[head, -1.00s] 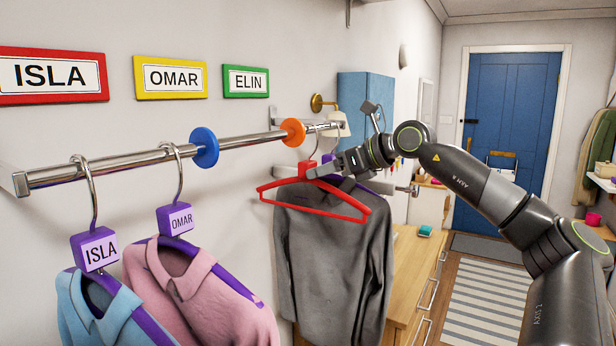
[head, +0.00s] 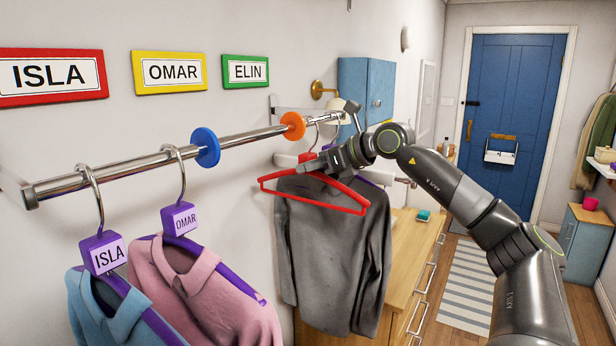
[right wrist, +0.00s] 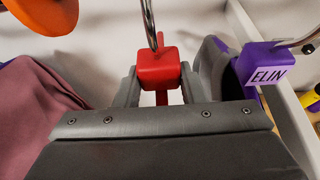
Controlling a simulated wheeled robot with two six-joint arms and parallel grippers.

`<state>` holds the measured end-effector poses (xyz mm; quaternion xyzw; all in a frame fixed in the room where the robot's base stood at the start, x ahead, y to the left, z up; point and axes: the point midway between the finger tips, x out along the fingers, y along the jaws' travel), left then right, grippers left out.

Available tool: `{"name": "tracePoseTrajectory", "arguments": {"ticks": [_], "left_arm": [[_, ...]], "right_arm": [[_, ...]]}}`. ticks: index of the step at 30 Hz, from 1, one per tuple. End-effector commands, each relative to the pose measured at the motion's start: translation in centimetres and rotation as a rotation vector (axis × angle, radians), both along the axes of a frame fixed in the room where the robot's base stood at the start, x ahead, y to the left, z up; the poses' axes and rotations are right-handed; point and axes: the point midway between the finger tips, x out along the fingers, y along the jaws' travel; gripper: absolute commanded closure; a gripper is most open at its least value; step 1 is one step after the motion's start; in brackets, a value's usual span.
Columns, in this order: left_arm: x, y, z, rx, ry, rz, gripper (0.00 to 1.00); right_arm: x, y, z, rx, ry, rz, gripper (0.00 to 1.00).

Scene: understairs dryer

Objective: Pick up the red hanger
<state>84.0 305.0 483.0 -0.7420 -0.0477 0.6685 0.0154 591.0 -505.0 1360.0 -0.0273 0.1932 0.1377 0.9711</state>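The red hanger (head: 314,193) hangs from the rail by its metal hook, to the right of the orange disc. It looks bare, in front of a dark grey shirt (head: 330,250). My right gripper (head: 308,162) is at the hanger's red block. In the right wrist view, the two fingers (right wrist: 160,88) lie along both sides of the red block (right wrist: 158,68) and appear to press on it. The hanger's lower part is hidden behind the gripper body there. My left gripper is not in view.
A purple hanger tagged ELIN (right wrist: 266,66) is close to the right of my gripper. The rail (head: 245,135) carries a blue disc (head: 206,147) and an orange disc (head: 293,126). Blue (head: 95,310) and pink (head: 190,290) shirts hang at left. A wooden dresser (head: 405,262) stands below right.

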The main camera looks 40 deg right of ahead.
Motion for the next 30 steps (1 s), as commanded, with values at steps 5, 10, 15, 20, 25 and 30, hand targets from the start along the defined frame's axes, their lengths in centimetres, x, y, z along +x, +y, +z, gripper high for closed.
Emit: {"name": "tracePoseTrajectory", "arguments": {"ticks": [5,10,15,20,25,30], "left_arm": [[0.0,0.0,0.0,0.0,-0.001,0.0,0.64],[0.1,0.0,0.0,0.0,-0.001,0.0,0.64],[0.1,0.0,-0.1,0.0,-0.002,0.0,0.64],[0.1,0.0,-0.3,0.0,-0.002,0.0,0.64],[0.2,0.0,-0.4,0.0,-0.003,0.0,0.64],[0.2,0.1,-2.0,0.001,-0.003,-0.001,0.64]], "right_arm": [[0.0,0.0,0.0,0.0,0.0,0.0,0.88],[0.0,0.0,0.0,0.0,0.0,0.0,0.88],[0.0,0.0,0.4,0.001,-0.002,0.0,0.88],[0.0,0.0,1.5,0.001,-0.005,0.001,0.88],[0.0,0.1,3.2,0.001,-0.006,0.001,0.88],[-1.5,-0.6,3.0,-0.005,0.002,-0.005,0.88]]}}
